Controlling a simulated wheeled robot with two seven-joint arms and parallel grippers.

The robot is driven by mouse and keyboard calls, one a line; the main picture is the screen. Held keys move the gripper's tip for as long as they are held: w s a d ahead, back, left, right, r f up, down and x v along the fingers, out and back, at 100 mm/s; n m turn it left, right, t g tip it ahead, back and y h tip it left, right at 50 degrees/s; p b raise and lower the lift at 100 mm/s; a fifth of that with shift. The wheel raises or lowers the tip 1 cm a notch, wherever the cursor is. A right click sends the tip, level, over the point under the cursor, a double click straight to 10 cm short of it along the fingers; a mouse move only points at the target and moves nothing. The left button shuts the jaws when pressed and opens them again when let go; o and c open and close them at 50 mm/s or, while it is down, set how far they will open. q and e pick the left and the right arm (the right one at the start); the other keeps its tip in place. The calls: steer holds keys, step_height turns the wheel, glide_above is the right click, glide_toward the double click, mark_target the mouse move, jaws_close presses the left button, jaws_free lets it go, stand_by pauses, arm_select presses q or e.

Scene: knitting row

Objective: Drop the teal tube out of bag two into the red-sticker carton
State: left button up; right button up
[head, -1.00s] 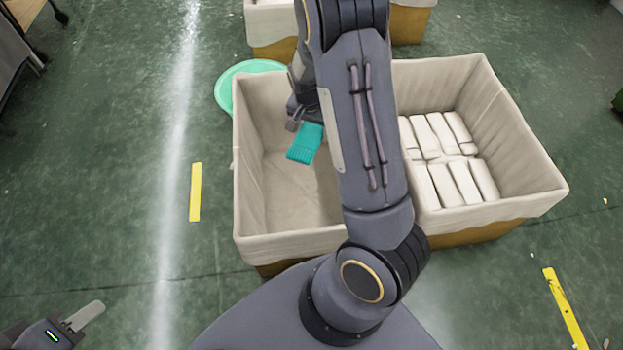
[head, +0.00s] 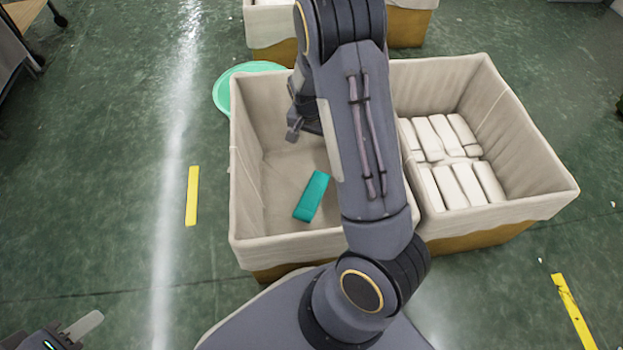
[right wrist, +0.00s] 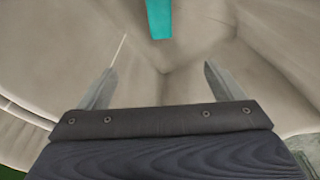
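The teal tube (head: 312,195) is in the left of two cloth-lined cartons (head: 247,200), apart from my right gripper, and seems to lie on its floor. It also shows at the top of the right wrist view (right wrist: 159,18), beyond the fingers. My right gripper (head: 294,133) is inside that carton, partly hidden by my arm. In the right wrist view its fingers (right wrist: 160,68) are spread with nothing between them. My left gripper (head: 80,326) is at the bottom left corner, far from the tube, with only one finger clearly showing. No red sticker or bag number is visible.
The right carton (head: 530,165) holds several white packs (head: 455,185). A green round thing (head: 222,95) is behind the left carton. Another lined carton (head: 270,25) stands at the back. Yellow floor strips (head: 192,196) lie to both sides, and the floor at left is clear.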

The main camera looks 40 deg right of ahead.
step_height(320, 180, up, 8)
steer(key=a+p, duration=0.1)
steer(key=p, duration=0.2)
steer(key=shift+s+p, duration=0.3)
steer(key=shift+s, duration=0.05)
stand_by(0.3)
